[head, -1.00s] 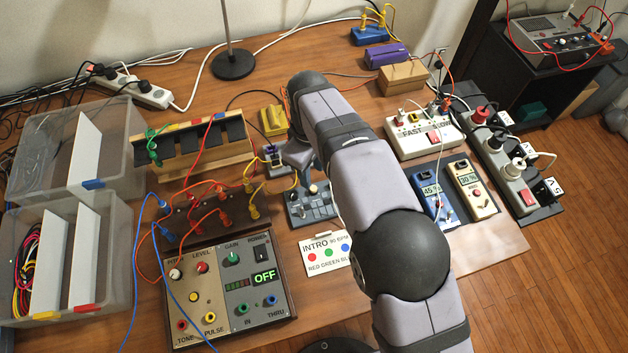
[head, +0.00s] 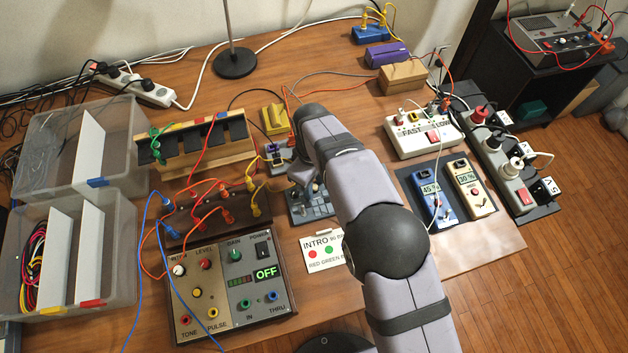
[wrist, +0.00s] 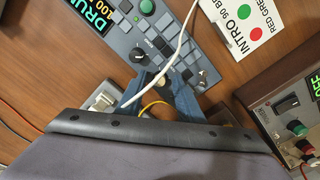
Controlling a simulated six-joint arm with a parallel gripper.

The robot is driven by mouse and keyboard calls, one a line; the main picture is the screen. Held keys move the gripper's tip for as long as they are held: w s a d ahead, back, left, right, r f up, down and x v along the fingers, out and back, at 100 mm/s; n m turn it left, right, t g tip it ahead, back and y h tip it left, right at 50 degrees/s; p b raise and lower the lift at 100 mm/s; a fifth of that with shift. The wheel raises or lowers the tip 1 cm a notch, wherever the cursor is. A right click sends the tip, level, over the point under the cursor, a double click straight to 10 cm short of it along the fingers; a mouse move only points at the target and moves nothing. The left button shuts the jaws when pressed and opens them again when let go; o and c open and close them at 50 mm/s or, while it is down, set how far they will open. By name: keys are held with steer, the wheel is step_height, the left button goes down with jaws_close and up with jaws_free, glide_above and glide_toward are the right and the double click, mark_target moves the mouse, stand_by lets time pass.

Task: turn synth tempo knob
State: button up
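The synth is a grey-blue box (head: 300,210) with pads, partly hidden by my arm in the head view. In the wrist view its panel (wrist: 118,42) shows a lit "DRUM 100" display, a green button (wrist: 147,6), small dark knobs and a cream knob (wrist: 159,82). Which knob is the tempo knob cannot be read. My gripper (wrist: 160,84) is low over the panel, its blue-grey fingers apart on either side of the cream knob. Contact cannot be made out. In the head view my gripper (head: 306,180) is mostly hidden behind my wrist.
A white cable (wrist: 182,40) crosses the panel beside the fingers, and a yellow cable (wrist: 152,106) runs beneath. An INTRO card (head: 322,250) lies in front of the synth. A module reading OFF (head: 228,290) stands front left; two meters (head: 432,195) lie right.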

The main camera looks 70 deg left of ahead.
jaws_close()
steer(key=shift+m, duration=0.3)
steer(key=m+b, duration=0.1)
steer(key=m, duration=0.4)
steer(key=shift+a+m, duration=0.1)
steer(key=shift+m, duration=0.2)
steer(key=m, duration=0.6)
steer(key=shift+b, duration=0.4)
steer(key=shift+m, duration=0.4)
jaws_free()
steer(key=shift+r, duration=0.15)
